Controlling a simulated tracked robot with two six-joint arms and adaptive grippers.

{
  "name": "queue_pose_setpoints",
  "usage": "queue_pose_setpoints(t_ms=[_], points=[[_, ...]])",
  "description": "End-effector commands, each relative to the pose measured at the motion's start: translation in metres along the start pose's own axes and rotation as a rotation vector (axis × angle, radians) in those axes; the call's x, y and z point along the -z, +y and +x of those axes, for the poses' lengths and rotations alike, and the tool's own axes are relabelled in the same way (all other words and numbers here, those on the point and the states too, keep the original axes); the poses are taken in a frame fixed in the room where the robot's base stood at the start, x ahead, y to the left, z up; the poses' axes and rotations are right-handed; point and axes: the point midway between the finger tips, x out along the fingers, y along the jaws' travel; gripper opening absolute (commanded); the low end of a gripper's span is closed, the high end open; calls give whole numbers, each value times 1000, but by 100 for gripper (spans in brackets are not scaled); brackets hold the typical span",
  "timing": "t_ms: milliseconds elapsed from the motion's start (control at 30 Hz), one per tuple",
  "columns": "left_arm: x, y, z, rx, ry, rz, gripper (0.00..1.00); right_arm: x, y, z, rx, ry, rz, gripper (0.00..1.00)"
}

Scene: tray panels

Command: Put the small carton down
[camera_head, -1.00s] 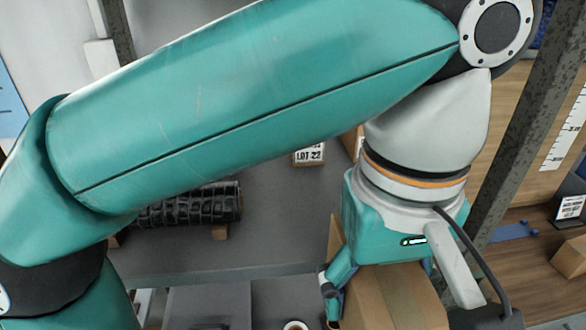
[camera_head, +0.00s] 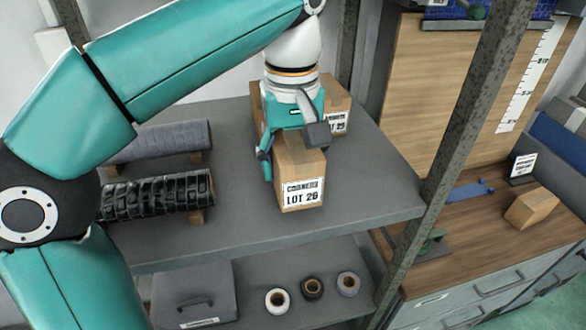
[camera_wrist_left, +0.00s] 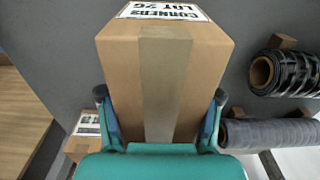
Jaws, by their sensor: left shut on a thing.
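The carton labelled CORNERS LOT 26 (camera_head: 301,168) is upright, over the right part of the grey upper shelf board (camera_head: 375,190). I cannot tell whether its bottom touches the board. My left gripper (camera_head: 292,154) is shut on it from above, one finger on each side. In the left wrist view the brown carton (camera_wrist_left: 165,75), with a tape strip down its middle, fills the space between the fingers of my left gripper (camera_wrist_left: 160,118). My right gripper is not in view.
Another labelled carton (camera_head: 336,100) stands close behind the held one. A black wrapped roll (camera_head: 158,196) and a grey roll (camera_head: 158,142) lie on the left. A metal post (camera_head: 465,140) rises at the shelf's right. Board is bare in front and right of the held carton.

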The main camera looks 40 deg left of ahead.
Motion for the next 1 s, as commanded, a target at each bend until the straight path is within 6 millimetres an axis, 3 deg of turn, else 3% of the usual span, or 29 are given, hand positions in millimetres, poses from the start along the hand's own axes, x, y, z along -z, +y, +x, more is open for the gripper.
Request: queue_pose_setpoints(t_ms=[167,400,433,600,1000], points=[[-1,-1,22,0,-1,-1,19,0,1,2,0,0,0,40],[-1,0,26,-1,-1,-1,19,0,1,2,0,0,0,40],[-1,0,26,0,-1,-1,67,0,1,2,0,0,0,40],[-1,-1,26,0,-1,-1,92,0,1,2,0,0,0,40],[-1,0,20,-1,0,-1,92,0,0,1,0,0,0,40]])
